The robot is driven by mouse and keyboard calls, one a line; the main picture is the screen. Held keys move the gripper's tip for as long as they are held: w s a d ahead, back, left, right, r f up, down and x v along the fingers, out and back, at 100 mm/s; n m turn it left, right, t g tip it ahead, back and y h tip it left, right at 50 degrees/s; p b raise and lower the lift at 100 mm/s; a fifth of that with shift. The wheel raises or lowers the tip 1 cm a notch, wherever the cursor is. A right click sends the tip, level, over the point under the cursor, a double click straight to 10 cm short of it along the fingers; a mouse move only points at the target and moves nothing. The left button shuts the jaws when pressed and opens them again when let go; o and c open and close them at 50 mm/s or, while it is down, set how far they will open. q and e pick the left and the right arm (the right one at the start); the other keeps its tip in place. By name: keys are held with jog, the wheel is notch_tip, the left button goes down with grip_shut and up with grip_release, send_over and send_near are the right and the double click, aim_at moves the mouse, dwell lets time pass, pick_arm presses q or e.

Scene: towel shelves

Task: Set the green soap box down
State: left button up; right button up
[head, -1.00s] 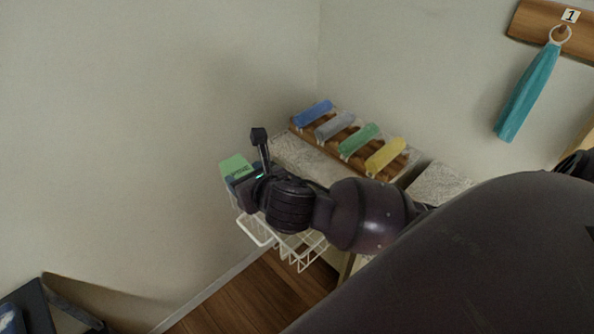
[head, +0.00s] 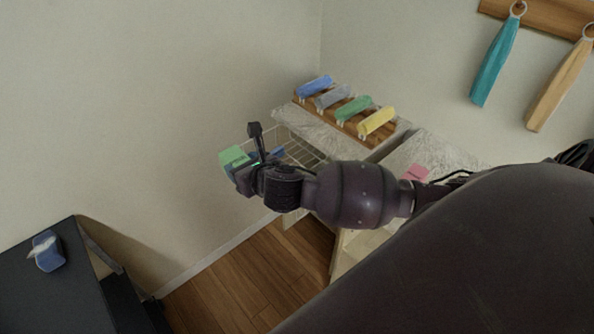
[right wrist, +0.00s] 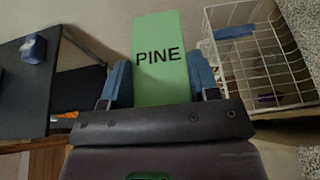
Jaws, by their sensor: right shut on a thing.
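The green soap box (head: 232,156) is held in my right gripper (head: 250,160), near the wall in the head view. In the right wrist view the green box (right wrist: 160,75) stands between the two blue finger pads and shows the word PINE. The gripper is shut on it. The box is in the air, to the left of the white wire basket (right wrist: 262,50). My left gripper is not in view.
A black table (head: 50,270) at the lower left bears a blue-and-white item (head: 46,252). A marble-topped shelf (head: 330,133) holds a wooden rack of blue, grey, green and yellow pieces. A pink item (head: 416,173) lies on the counter. Towels hang on the right wall.

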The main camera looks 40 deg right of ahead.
jog(key=w+d+f+p, duration=0.1)
jog(key=w+d+f, duration=0.1)
jog(key=w+d, duration=0.75)
jog(key=w+d+f+p, duration=0.1)
jog(key=w+d+f, duration=0.1)
jog(key=w+d, duration=0.75)
jog(key=shift+y, duration=0.3)
jog(key=s+f+b, duration=0.1)
jog(key=f, duration=0.5)
jog(key=d+f+b, duration=0.1)
jog(key=f+b, duration=0.1)
jog(key=f, duration=0.5)
jog(key=s+d+f+b, duration=0.1)
jog(key=f+b, duration=0.1)
jog(key=f, duration=0.4)
jog(key=shift+s+f, duration=0.3)
jog(key=shift+s, duration=0.05)
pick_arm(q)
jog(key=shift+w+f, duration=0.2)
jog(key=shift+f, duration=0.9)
